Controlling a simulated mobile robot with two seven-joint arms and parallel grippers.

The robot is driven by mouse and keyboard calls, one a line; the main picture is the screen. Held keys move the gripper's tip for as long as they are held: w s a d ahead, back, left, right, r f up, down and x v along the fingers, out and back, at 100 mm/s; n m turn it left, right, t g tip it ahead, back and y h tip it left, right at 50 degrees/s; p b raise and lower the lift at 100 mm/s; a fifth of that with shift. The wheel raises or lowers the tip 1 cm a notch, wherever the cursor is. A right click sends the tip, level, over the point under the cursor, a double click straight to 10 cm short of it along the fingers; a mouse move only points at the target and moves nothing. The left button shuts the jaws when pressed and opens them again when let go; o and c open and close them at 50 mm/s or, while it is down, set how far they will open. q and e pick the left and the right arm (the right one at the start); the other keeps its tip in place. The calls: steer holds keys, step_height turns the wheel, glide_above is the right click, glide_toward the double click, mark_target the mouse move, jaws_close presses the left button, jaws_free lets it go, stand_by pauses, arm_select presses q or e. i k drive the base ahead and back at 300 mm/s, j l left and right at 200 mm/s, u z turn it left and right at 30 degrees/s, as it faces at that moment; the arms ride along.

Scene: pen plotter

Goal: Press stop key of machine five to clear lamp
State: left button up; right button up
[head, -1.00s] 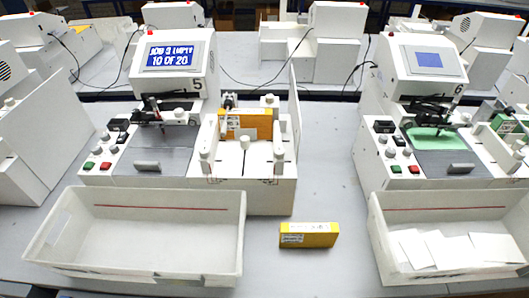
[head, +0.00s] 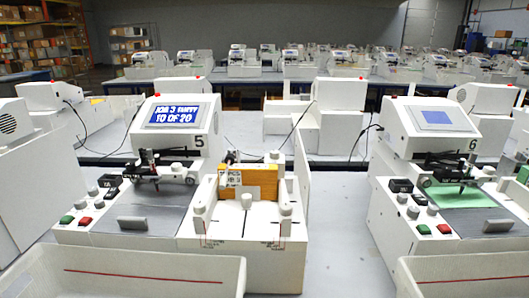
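Machine five (head: 216,150) is a white plotter at the left centre, with a "5" beside its screen (head: 173,115). The lit blue screen reads roughly "JOB 3 EMPTY, 10 OF 20". A red key (head: 85,221) sits on its left front panel, right of a green key (head: 67,219); I take the red one as the stop key, though no label is readable. A small red lamp (head: 187,78) shows on top of the machine; whether it is lit is unclear. Neither of my grippers is in view.
An orange-yellow box (head: 259,181) stands in machine five's right-hand feeder. Machine six (head: 433,150) stands to the right, with similar red and green keys. White trays sit in front, cut off by the lower edge. Grey table between the machines is clear. More machines fill the back.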

mark_target(85, 220)
steer(key=j, duration=0.5)
steer(key=k+j+z, duration=0.15)
steer(key=j, duration=0.8)
steer(key=k+j+z, duration=0.1)
steer(key=j, duration=0.4)
steer(key=k+j+z, duration=0.1)
steer(key=j, duration=0.4)
steer(key=k+j, duration=0.1)
steer(key=j, duration=0.35)
steer(key=i+z, duration=0.05)
